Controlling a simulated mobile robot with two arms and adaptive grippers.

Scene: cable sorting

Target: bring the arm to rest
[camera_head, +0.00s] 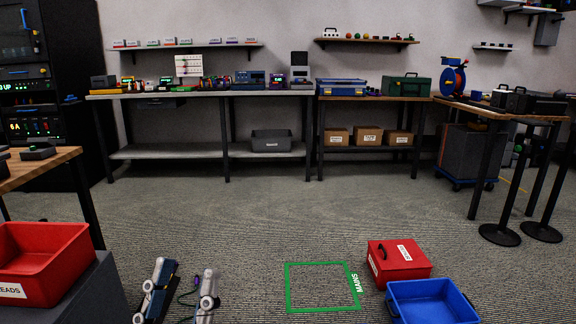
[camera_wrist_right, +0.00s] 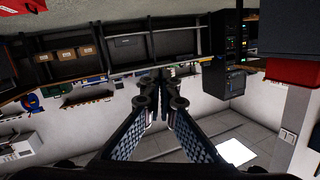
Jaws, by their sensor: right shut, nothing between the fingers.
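My left gripper (camera_head: 184,268) is at the bottom of the head view, its two fingers clearly apart. A thin dark cable with green and purple parts (camera_head: 190,290) shows between the fingers; I cannot tell whether it touches them. My right gripper (camera_wrist_right: 160,82) is in the right wrist view, its fingertips together and empty. It points across the room toward the back wall, and that view is upside down. My right gripper does not show in the head view.
A red bin (camera_head: 40,262) stands on a grey block at left. A green-outlined floor square (camera_head: 322,264) is empty. A red box (camera_head: 398,262) and a blue bin (camera_head: 432,288) sit to its right. Workbenches (camera_head: 215,93) line the back wall. The middle floor is clear.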

